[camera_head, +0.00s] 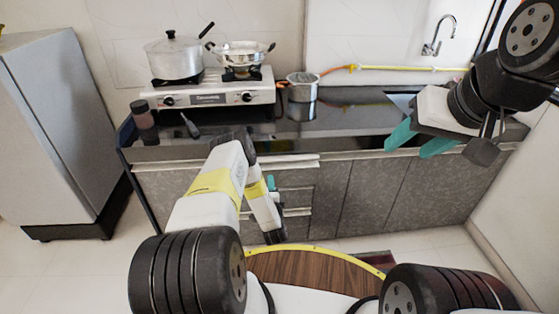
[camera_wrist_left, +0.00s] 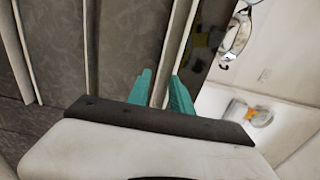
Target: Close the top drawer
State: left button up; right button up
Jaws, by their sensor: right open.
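The grey cabinet's drawer stack shows near the middle of the head view. The top drawer (camera_head: 298,162) has a pale strip along its upper edge and lies just under the dark counter; how far it stands out is hard to tell. My left gripper (camera_head: 270,183) is low in front of the drawers, mostly hidden by my own arm. In the left wrist view its teal fingers (camera_wrist_left: 160,82) are apart, with a pale strip of the cabinet front between or behind them; contact cannot be told. My right gripper (camera_head: 417,143) is open and empty at the counter's right front edge.
On the black counter (camera_head: 350,110) stand a gas stove (camera_head: 210,92) with a lidded pot (camera_head: 176,58) and a pan (camera_head: 241,55), a small saucepan (camera_head: 302,87), and a dark jar (camera_head: 143,116). A grey fridge (camera_head: 65,125) stands left. The floor before the cabinets is open.

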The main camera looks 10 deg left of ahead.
aim_at(270, 170)
pick_arm(q)
jog(key=x, duration=0.7)
jog(key=shift+w+a, duration=0.1)
jog(key=shift+w, duration=0.2)
grip_shut()
jog(key=shift+f, duration=0.1)
dwell(1.0)
